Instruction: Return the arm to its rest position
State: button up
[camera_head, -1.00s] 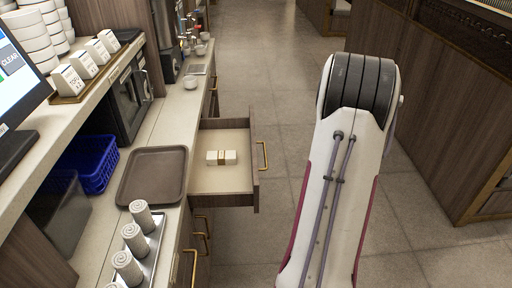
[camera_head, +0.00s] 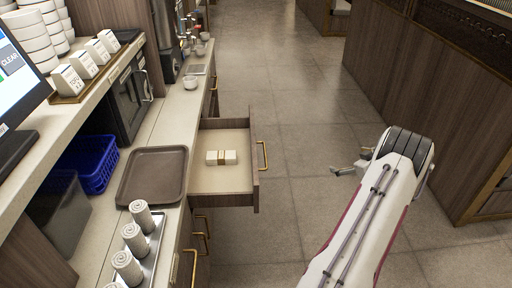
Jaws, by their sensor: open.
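My arm reaches up from the bottom right over the tiled floor. My gripper (camera_head: 342,171) shows small beyond the arm's elbow, to its left; it is open and I see nothing in it. It is over the aisle, to the right of the open drawer (camera_head: 225,184) and apart from it. Most of my wrist is hidden behind the white arm link.
The open drawer juts into the aisle and holds a cream banded bundle (camera_head: 221,157). The counter on the left carries a brown tray (camera_head: 154,199), rolled towels (camera_head: 134,239) and a blue basket (camera_head: 93,165). A wooden counter (camera_head: 440,110) stands at right. The middle aisle is clear.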

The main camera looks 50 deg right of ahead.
jog(key=w+a+r+n+t+y, duration=0.3)
jog(key=w+a+r+y, duration=0.2)
jog(key=a, duration=0.5)
jog(key=shift+w+r+t+y, duration=0.2)
jog(key=shift+r+t+y, duration=0.2)
jog(key=shift+y, duration=0.5)
jog(key=shift+w+f, duration=0.1)
jog(key=shift+w, duration=0.05)
jog(key=x, duration=0.9)
jog(key=shift+w+f, duration=0.15)
jog(key=shift+w, duration=0.2)
jog(key=shift+s, duration=0.15)
jog(key=v, duration=0.9)
jog(key=shift+s+r, duration=0.2)
jog(key=shift+s, duration=0.15)
jog(key=shift+n, duration=0.3)
